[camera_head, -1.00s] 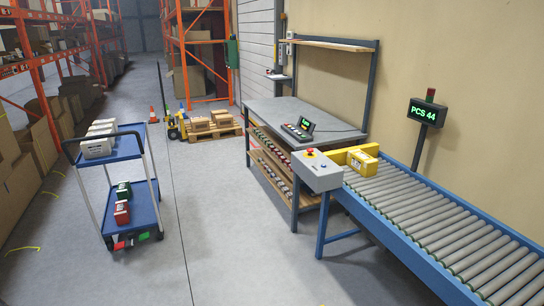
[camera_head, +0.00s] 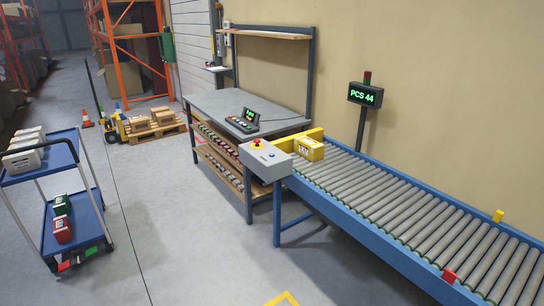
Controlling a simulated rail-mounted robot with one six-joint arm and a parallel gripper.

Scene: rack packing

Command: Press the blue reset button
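Nothing covers the box top. My gripper and arm are not in view.
A workbench (camera_head: 215,103) stands behind the box. A blue cart (camera_head: 75,225) is at left. The floor between cart and box is clear.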

